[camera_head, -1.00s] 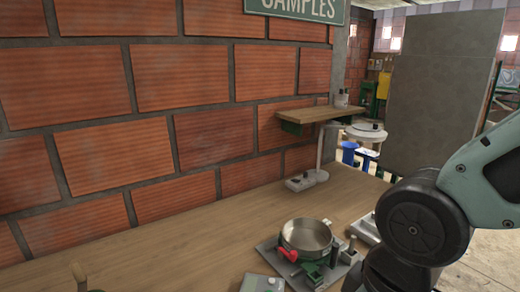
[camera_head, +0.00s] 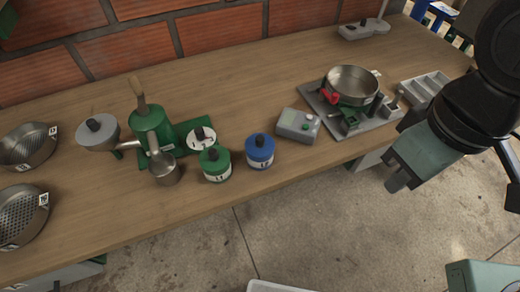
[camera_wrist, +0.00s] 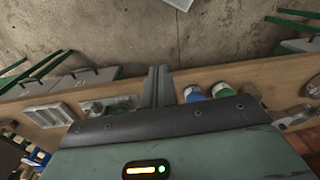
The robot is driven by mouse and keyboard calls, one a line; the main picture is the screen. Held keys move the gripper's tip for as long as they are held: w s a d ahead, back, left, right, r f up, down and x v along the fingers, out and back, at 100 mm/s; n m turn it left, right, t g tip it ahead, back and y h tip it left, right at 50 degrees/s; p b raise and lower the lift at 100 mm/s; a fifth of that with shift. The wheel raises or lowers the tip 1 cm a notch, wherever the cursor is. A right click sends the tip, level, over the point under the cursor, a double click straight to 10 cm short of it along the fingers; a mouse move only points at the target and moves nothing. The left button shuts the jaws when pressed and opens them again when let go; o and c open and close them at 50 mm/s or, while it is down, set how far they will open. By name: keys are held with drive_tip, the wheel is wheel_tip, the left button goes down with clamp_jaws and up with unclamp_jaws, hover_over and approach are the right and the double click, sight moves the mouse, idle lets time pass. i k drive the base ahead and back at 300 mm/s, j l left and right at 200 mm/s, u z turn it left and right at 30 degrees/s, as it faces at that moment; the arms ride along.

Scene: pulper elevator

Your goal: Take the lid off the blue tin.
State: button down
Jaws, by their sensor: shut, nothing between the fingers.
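The blue tin (camera_head: 260,154) stands upright on the wooden bench near its front edge. Its blue lid with a dark knob (camera_head: 260,140) sits on top. In the wrist view, the blue tin (camera_wrist: 194,94) shows small, just right of my fingers. My gripper (camera_head: 393,186) is shut and empty, in the air off the bench's front edge, right of the tin and well apart from it. In the wrist view my gripper's fingers (camera_wrist: 158,70) lie together.
A green tin (camera_head: 216,166) stands close left of the blue tin, and a grey box with buttons (camera_head: 298,125) close right. A steel pan (camera_head: 351,84) on a plate, a green pulper (camera_head: 150,125) and strainers (camera_head: 22,212) share the wooden bench (camera_head: 250,80).

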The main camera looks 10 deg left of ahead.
sight(258, 145)
drive_tip(key=j, duration=0.5)
drive_tip(key=k+j, duration=0.1)
drive_tip(key=j, duration=0.4)
drive_tip(key=k+j, duration=0.1)
drive_tip(key=j, duration=0.4)
drive_tip(key=z, duration=0.05)
